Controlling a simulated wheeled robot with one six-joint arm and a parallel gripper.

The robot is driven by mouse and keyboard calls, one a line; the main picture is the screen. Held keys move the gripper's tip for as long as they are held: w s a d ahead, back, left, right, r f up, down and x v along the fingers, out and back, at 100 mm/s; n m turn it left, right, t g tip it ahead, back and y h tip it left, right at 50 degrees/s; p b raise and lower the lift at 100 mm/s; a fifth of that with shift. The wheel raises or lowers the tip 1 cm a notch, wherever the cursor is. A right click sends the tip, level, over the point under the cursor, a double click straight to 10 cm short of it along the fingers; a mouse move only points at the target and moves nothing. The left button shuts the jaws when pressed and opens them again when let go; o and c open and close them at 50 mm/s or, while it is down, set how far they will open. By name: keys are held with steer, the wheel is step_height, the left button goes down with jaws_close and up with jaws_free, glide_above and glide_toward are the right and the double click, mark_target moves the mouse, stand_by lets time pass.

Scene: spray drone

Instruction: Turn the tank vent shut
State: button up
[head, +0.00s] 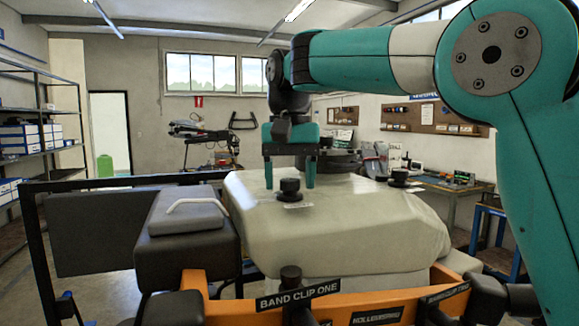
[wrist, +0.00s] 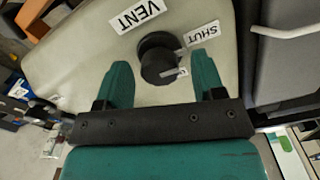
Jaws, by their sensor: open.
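The tank vent is a black round knob (head: 290,190) on top of the pale tank (head: 335,225); it also shows in the wrist view (wrist: 156,52). A VENT label (wrist: 138,14) and a SHUT label (wrist: 202,33) lie beside it. A light mark (wrist: 174,72) on the knob points toward a small, partly hidden label (wrist: 187,91), away from SHUT. My gripper (head: 289,184) is open above the tank, pointing down. In the wrist view its teal fingers (wrist: 160,62) stand on either side of the knob with gaps. I cannot tell how far down they reach along it.
A dark box with a pale handle (head: 195,205) is on the left. An orange frame (head: 360,302) with black clips runs along the front. Shelves (head: 35,140) and a workbench (head: 455,187) are farther off.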

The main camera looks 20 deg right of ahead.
mark_target(289, 179)
step_height(289, 179, up, 17)
steer(key=p, duration=0.7)
steer(key=shift+r, duration=0.2)
